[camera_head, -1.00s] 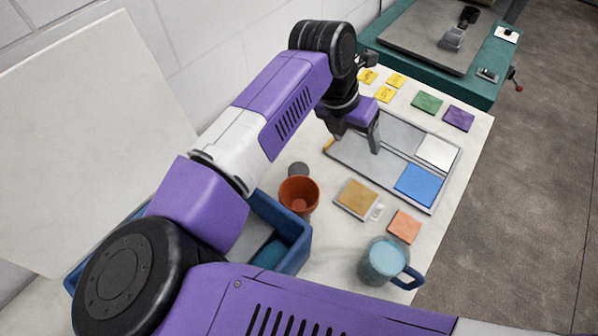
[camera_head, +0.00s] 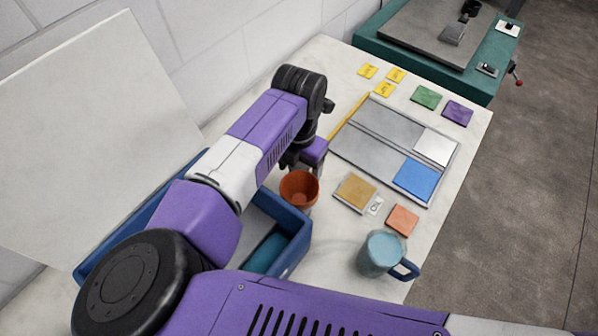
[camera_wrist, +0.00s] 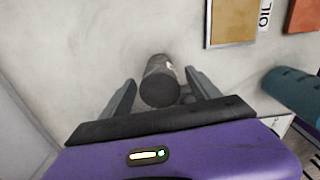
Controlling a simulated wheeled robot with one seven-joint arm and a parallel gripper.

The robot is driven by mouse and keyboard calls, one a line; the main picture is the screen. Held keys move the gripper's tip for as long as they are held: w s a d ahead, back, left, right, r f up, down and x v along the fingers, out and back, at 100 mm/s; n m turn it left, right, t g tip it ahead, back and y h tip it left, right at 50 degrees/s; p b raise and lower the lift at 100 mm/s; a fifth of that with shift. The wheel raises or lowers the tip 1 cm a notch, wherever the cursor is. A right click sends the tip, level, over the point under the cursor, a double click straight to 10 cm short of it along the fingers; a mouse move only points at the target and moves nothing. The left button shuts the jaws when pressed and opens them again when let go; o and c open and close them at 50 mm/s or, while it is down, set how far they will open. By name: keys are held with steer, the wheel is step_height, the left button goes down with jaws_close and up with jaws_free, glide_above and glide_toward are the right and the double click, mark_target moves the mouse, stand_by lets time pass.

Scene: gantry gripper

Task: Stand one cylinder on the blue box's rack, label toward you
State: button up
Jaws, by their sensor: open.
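A dark grey cylinder (camera_wrist: 160,84) stands on the pale table in the wrist view, with a small white patch on its far side. My gripper (camera_wrist: 161,78) is open, with one finger on each side of the cylinder; I cannot tell whether they touch it. In the head view my gripper (camera_head: 306,167) is low behind the orange pot, and the cylinder is hidden there. The blue box (camera_head: 291,247) is at the lower left, partly covered by my arm. A teal surface (camera_head: 267,252) shows inside it; I cannot make out a rack.
The orange pot (camera_head: 299,190) stands close to my gripper and the blue box. A blue mug (camera_head: 382,254), tan tile (camera_head: 355,193) and orange tile (camera_head: 402,219) lie to the right. A grey tray (camera_head: 364,158) with white and blue squares lies behind. A white board (camera_head: 85,140) leans at left.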

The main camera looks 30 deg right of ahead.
steer(key=shift+f, duration=0.25)
jaws_close()
steer(key=shift+r, duration=0.2)
